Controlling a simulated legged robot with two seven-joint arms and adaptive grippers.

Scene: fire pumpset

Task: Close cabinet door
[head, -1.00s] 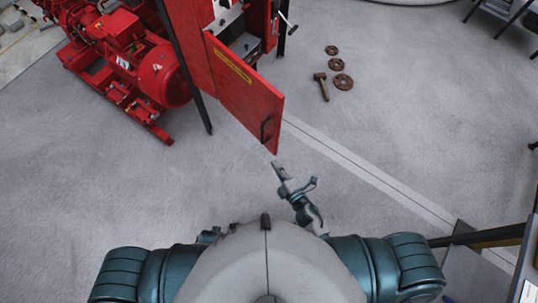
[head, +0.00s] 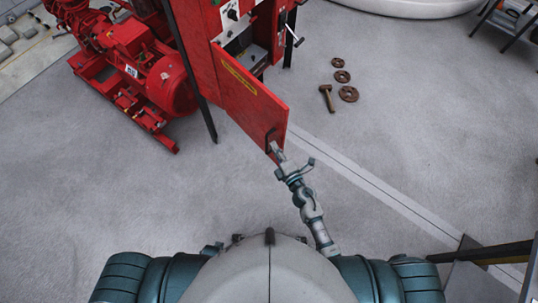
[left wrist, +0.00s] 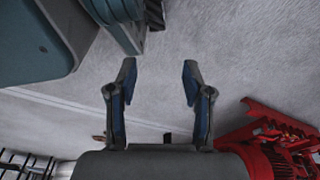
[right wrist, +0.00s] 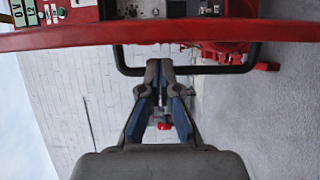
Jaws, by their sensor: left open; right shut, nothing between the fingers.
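The red cabinet door (head: 245,95) stands open in the head view, swung out from the red cabinet (head: 192,45) toward me. Its black handle (head: 271,136) is near the free lower edge. My right gripper (head: 276,150) is at the handle. In the right wrist view, the shut, empty fingers (right wrist: 161,65) reach the black handle bar (right wrist: 220,69), which passes behind their tips. I cannot tell whether they touch it. The door's edge (right wrist: 200,35) crosses the top there. My left gripper (left wrist: 159,68) is open and empty over the floor in the left wrist view.
A red pump set (head: 140,75) stands left of the cabinet. A hammer (head: 326,97) and several brown rings (head: 347,93) lie on the floor right of the door. A dark post (head: 190,75) stands behind the door. The floor around the door's free edge is clear.

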